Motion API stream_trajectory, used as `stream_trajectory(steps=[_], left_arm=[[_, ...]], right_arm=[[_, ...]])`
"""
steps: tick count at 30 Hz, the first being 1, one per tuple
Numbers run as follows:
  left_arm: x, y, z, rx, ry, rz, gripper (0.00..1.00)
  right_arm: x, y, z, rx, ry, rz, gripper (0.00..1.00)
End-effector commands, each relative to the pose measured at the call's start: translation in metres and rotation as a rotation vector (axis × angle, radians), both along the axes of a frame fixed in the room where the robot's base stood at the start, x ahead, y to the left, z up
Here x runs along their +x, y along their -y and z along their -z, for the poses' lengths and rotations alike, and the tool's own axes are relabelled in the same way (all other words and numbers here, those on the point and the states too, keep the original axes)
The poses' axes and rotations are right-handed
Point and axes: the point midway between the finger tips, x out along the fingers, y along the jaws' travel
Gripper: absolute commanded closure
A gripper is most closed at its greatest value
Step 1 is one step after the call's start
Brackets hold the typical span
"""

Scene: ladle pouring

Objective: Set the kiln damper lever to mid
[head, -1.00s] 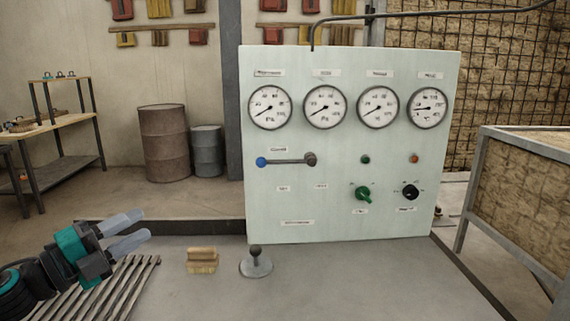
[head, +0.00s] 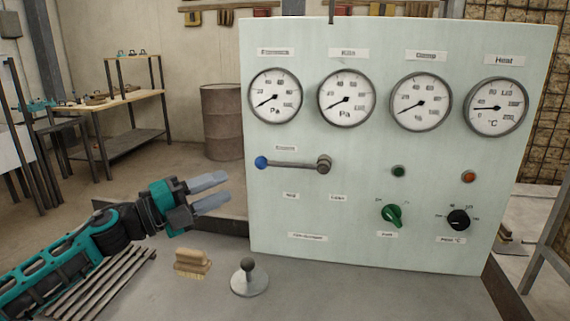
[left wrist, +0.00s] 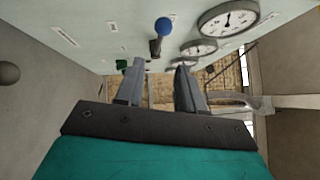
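The damper lever (head: 292,164) is a dark rod on the pale green panel (head: 350,220). It lies nearly level, from a round pivot at its right end to a blue knob (head: 261,163) at its left end. The blue knob also shows in the left wrist view (left wrist: 164,26), beyond the fingertips. My left gripper (head: 212,190) is open and empty, left of the panel, lower than the knob and apart from it. Its two grey fingers also show in the left wrist view (left wrist: 160,72). My right gripper is in neither view.
Four-dial row aside, the panel bears a green knob (head: 392,215) and a black knob (head: 459,219). On the bench stand a brush (head: 192,263), a round-based metal piece with a ball top (head: 249,280) and a slatted rack (head: 100,285). A barrel (head: 222,122) stands behind.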

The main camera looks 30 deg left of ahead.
Motion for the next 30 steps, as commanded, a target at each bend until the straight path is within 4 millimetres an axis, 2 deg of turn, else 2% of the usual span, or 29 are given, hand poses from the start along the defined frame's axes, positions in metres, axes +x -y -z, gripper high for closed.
stream_trajectory(steps=[5, 16, 30], left_arm=[[0.011, 0.006, -0.003, -0.001, 0.003, 0.0, 0.62], [0.048, 0.029, -0.011, -0.002, 0.003, 0.0, 0.62], [0.097, 0.058, -0.018, -0.002, 0.003, -0.001, 0.62]], right_arm=[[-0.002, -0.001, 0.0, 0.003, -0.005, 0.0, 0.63], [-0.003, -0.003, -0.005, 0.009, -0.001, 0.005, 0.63], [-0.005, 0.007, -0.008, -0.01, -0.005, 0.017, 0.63]])
